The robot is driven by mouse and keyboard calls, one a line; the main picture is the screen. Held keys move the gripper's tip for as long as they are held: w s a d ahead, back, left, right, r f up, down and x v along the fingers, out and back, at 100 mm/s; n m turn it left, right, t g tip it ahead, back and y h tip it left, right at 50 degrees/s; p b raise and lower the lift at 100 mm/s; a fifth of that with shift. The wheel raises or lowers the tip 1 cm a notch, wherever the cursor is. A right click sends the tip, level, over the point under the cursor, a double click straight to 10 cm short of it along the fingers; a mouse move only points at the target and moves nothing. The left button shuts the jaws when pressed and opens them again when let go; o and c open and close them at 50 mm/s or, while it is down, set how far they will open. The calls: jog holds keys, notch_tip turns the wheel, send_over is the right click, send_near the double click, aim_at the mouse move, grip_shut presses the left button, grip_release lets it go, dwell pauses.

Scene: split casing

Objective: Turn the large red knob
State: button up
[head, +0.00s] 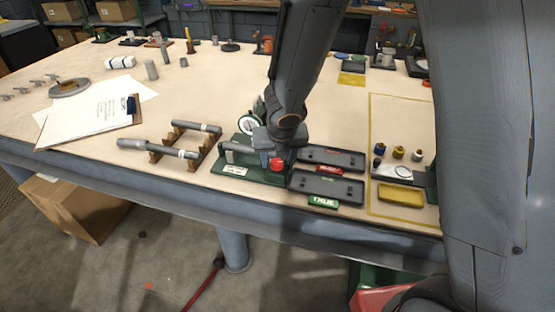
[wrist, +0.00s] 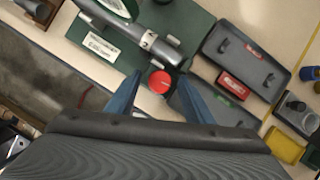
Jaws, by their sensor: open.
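The large red knob (head: 277,164) sits at the right end of a green fixture (head: 256,176) near the table's front edge. In the wrist view the round red knob (wrist: 160,82) lies between the two blue fingertips of my gripper (wrist: 155,94). The fingers are apart, one on each side of the knob, with visible gaps. My gripper (head: 280,150) is over the knob in the head view, and my arm hides part of the fixture. Whether the fingers are level with the knob I cannot tell. A grey cylinder (wrist: 152,40) lies on the fixture, beside a round dial (head: 250,123).
Two dark trays stand right of the fixture, one with a red label (head: 328,168), one with a green label (head: 323,202). A rack with grey rods (head: 180,150) stands to the left. A clipboard (head: 95,118) lies further left. Bare tabletop shows behind the rack.

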jog(key=c, duration=1.1)
jog(key=shift+o, duration=0.2)
jog(key=m+h, duration=0.1)
jog(key=m, duration=0.1)
jog(key=m+p, duration=0.1)
jog(key=m, duration=0.1)
jog(key=shift+a+m+h, duration=0.2)
jog(key=shift+m+h, duration=0.1)
jog(key=shift+h, duration=0.1)
jog(key=shift+w+a+m+g+h+p, duration=0.1)
jog(key=shift+m+g+h+p, duration=0.25)
jog(key=shift+m, duration=0.75)
jog(key=shift+m+g+h+p, duration=0.15)
jog(key=shift+m+h+p, duration=0.4)
jog(key=shift+m, duration=0.55)
jog(key=o, duration=1.1)
jog(key=shift+c, duration=0.2)
